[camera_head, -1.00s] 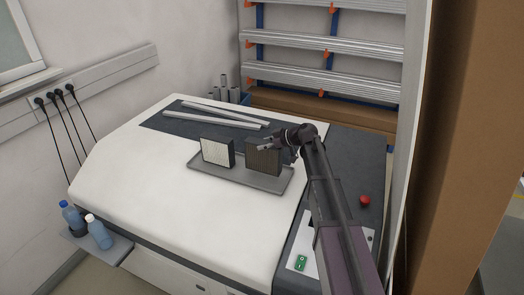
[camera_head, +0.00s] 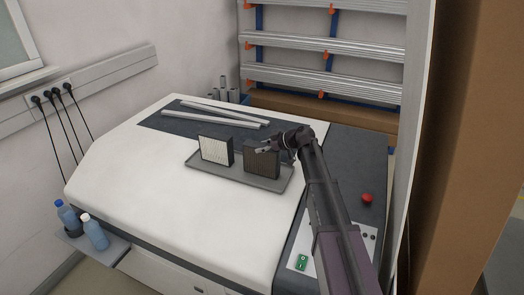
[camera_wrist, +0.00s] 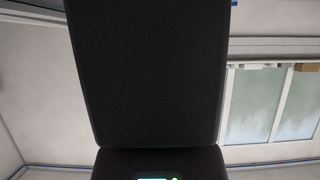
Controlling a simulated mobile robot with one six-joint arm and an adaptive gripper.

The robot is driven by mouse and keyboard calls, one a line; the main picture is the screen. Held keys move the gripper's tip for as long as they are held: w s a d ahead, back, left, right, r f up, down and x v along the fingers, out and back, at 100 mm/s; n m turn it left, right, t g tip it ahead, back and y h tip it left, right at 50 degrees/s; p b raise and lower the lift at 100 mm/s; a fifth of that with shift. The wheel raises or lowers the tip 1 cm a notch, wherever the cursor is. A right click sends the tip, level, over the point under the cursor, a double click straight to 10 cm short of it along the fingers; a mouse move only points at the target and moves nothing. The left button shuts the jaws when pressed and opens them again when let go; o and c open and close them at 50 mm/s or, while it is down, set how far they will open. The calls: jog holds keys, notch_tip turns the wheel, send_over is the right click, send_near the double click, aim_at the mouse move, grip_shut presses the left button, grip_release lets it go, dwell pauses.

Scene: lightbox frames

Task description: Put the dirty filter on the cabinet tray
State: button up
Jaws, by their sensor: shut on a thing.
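The dirty filter (camera_head: 262,161) is a dark brown pleated block, upright at the right part of the grey cabinet tray (camera_head: 222,175). A clean white filter (camera_head: 216,150) stands upright beside it on the left part of the tray. My gripper (camera_head: 266,150) is at the top of the dirty filter and is shut on it. In the wrist view a large dark surface (camera_wrist: 148,75) fills the middle, likely the filter held close to the camera. Whether the filter's bottom touches the tray cannot be told.
Long metal profiles (camera_head: 215,114) lie on the dark mat behind the tray. A red button (camera_head: 367,198) and a green switch (camera_head: 302,262) are on the right panel. Blue bottles (camera_head: 95,232) stand at the left. The white cabinet top (camera_head: 150,165) is clear left of the tray.

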jog(key=shift+f, duration=0.15)
jog(key=o, duration=1.3)
jog(key=shift+o, duration=0.2)
jog(key=shift+r, duration=0.25)
jog(key=p+v, duration=0.6)
jog(key=v, duration=0.6)
jog(key=shift+s, duration=0.15)
